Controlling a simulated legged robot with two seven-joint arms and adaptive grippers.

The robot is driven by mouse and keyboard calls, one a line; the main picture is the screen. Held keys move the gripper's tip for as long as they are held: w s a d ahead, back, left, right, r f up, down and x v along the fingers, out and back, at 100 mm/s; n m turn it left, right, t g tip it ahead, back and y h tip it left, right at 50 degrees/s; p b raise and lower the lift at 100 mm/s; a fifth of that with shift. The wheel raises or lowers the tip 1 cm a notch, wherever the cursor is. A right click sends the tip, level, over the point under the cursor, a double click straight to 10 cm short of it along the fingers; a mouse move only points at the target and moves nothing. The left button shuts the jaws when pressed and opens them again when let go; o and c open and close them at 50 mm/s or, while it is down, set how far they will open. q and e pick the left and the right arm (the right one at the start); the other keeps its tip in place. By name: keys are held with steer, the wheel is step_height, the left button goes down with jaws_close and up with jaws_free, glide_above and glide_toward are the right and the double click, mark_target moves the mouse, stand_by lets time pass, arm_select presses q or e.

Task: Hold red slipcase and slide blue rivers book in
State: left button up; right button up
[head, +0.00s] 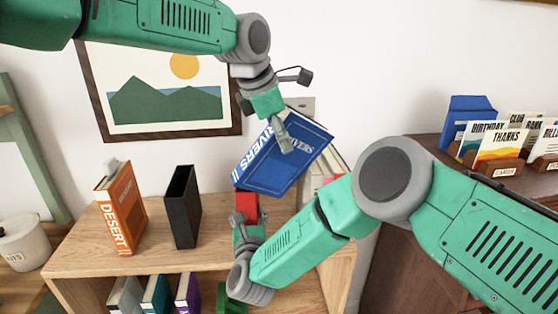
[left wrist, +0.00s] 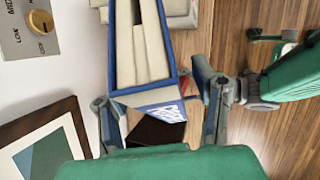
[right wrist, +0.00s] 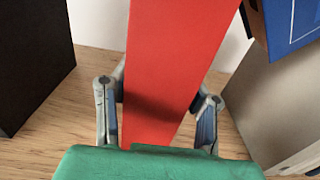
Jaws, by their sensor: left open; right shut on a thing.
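The blue rivers book (head: 285,165) is tilted above the shelf top. My left gripper (head: 283,140) is open at the book, one finger showing in front of its cover. In the left wrist view the book's blue edges and pale pages (left wrist: 145,50) lie between the spread fingers, and its lower end is near them. The red slipcase (head: 247,203) stands below the book, partly hidden by my right gripper (head: 247,225). That gripper is shut on the slipcase, which fills the right wrist view (right wrist: 172,60). Whether book and slipcase touch, I cannot tell.
A black slipcase (head: 183,208) and an orange desert book (head: 122,210) stand left on the wooden shelf top (head: 85,245). A pale object (right wrist: 265,105) stands right of the red slipcase. Cards (head: 500,145) stand on the cabinet at right. A framed picture (head: 160,95) hangs behind.

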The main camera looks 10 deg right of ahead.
arm_select(q)
steer(key=shift+a, duration=0.2)
jaws_close()
steer(key=shift+r, duration=0.2)
steer(key=shift+w+d+r, duration=0.1)
steer(key=shift+r, duration=0.25)
step_height(320, 180, up, 9)
steer(key=shift+r, duration=0.15)
